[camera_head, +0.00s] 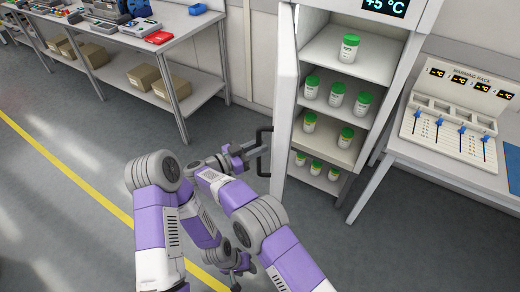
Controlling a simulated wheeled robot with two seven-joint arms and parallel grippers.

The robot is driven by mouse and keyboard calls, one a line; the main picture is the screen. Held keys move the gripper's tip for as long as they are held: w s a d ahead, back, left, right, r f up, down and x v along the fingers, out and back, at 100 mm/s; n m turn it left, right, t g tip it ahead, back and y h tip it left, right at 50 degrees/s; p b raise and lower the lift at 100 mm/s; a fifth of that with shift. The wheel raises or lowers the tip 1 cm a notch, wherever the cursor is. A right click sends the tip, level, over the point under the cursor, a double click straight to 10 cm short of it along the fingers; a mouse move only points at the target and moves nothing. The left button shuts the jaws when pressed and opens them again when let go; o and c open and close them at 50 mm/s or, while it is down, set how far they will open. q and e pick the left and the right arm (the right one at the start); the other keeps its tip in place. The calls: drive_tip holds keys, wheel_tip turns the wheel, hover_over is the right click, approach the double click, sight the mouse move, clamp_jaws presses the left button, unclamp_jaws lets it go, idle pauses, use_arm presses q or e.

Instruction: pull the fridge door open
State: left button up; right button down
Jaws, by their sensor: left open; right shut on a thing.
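The fridge (400,75) is a white cabinet with a "+5 °C" display. Its white door (285,95) stands open on the left side and is seen nearly edge-on, so the shelves show. A black bar handle (265,152) is on the door's outer face. My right gripper (257,150) reaches the handle from the left and is shut on it. My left gripper (242,268) is low in the picture, open and apart from the door. My arm links partly hide it.
Several green-capped jars (348,48) stand on the fridge shelves. A white table with a warming rack (450,120) stands right of the fridge. A workbench (160,45) with tools and cardboard boxes (144,76) is at upper left. The grey floor left of the door is clear.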

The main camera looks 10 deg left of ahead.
drive_tip(key=shift+w+a+r, duration=0.2)
drive_tip(key=shift+w+a, duration=0.05)
drive_tip(key=shift+r, duration=0.1)
drive_tip(key=c, duration=1.3)
unclamp_jaws()
drive_tip(key=shift+w, duration=0.1)
drive_tip(key=shift+o, duration=1)
drive_tip(key=shift+w+f, duration=0.1)
drive_tip(key=shift+f, duration=0.1)
drive_tip(key=shift+a+f, duration=0.1)
